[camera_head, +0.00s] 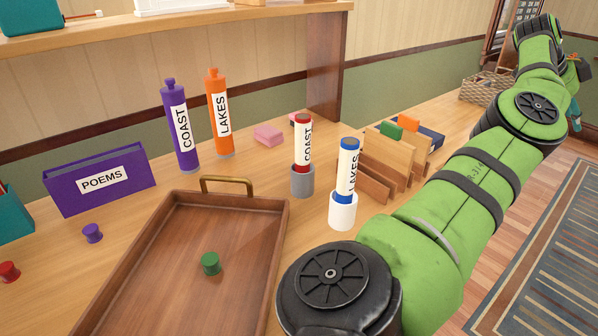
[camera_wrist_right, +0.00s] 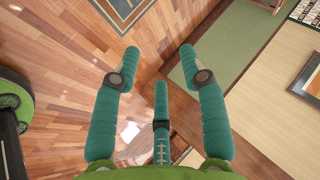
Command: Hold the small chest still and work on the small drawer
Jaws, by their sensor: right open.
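I cannot make out the small chest or its small drawer in either view. My right gripper (camera_head: 574,108) is far off at the upper right of the head view, mostly behind my outstretched green arm. In the right wrist view its teal fingers (camera_wrist_right: 158,62) are spread apart with nothing between them, above wood floor and near a brown wooden edge. My left gripper is not in view.
A wooden tray (camera_head: 183,236) with a green peg (camera_head: 210,263) lies at the front of the table. Purple (camera_head: 178,125) and orange (camera_head: 219,112) tubes, labelled holders, a POEMS box (camera_head: 100,180) and a wooden divider rack (camera_head: 385,158) stand behind. A wicker basket (camera_head: 487,87) sits at the far end.

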